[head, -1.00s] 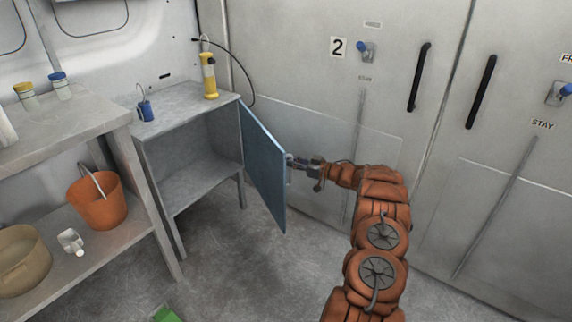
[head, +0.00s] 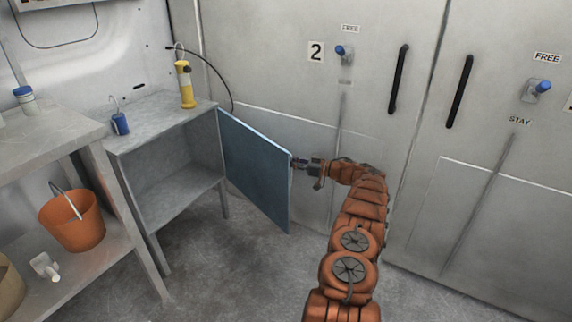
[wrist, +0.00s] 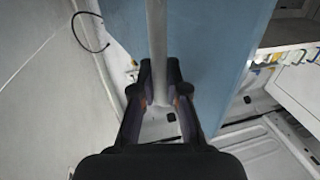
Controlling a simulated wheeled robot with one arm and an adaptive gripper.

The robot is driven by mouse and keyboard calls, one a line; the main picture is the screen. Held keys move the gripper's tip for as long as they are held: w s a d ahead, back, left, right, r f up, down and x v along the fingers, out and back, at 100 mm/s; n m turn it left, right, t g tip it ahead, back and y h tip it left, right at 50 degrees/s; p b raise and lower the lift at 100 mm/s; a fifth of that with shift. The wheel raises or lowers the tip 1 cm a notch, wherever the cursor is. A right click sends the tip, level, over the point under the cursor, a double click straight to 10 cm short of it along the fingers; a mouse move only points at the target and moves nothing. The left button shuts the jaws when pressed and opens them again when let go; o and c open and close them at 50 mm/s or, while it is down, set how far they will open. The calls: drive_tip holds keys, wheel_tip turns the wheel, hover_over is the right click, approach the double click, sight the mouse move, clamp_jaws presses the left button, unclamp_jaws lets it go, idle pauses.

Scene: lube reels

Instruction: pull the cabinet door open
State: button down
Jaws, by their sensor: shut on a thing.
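The blue cabinet door (head: 256,170) stands wide open, swung out to the right of the grey cabinet (head: 160,128). The cabinet's inside shows, with one shelf and no objects visible on it. My gripper (head: 299,164) is at the door's free edge, at the handle side. In the wrist view my gripper (wrist: 162,100) is shut on a grey bar, the door handle (wrist: 158,45), which runs between its fingers. The blue door panel (wrist: 210,50) lies just behind the bar. The handle is hardly visible in the head view.
Large grey wall doors (head: 300,60) with black handles stand close behind my arm. A yellow lamp (head: 185,80) and a blue can (head: 119,122) stand on the cabinet top. A shelf with an orange bucket (head: 73,220) is at left. The floor before the cabinet is clear.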

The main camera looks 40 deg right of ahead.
drive_tip(key=shift+d, duration=0.3)
idle(0.4)
drive_tip(key=c, duration=1.2)
unclamp_jaws()
drive_tip(key=shift+d, duration=0.1)
drive_tip(key=shift+s, duration=0.1)
drive_tip(key=v, duration=1.2)
drive_tip(key=shift+d, duration=0.1)
